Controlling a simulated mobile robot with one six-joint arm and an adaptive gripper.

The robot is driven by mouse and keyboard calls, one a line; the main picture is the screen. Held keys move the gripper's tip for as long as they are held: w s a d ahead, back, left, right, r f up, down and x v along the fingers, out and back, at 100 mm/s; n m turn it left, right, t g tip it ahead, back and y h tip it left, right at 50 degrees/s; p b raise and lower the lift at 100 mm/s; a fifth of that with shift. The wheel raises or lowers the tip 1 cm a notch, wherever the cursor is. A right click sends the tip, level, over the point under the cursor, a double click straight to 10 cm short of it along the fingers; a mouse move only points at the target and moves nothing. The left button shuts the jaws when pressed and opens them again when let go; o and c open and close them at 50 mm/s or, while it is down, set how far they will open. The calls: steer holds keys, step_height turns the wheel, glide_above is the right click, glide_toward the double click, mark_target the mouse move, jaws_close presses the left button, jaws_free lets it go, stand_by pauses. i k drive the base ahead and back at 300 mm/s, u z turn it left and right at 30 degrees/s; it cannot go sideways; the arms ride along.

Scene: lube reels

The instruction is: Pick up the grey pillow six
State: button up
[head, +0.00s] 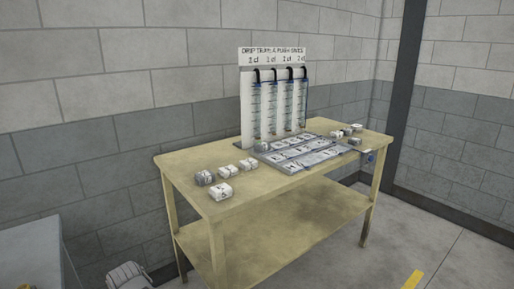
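Several small block-like pieces with dark marks sit on the wooden table; their marks are too small to read, so I cannot tell which is the grey pillow six. In the left group, a greyer piece (205,177) sits at the far left. Whiter pieces sit beside it (225,173), behind to the right (248,164) and in front (220,192). Another small group of grey and white pieces (347,130) sits near the table's right end. My gripper is not in view.
The table (275,190) has a lower shelf (270,232). A grey tray with labelled cells (263,156) lies before an upright panel of clear tubes (272,107). A grey surface (30,245) and an unclear ribbed object (128,275) are at bottom left.

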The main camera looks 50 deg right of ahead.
mark_target(262, 146)
steer(key=k, duration=1.8)
steer(key=z, duration=0.5)
steer(key=i, duration=1.25)
steer(key=z, duration=0.05)
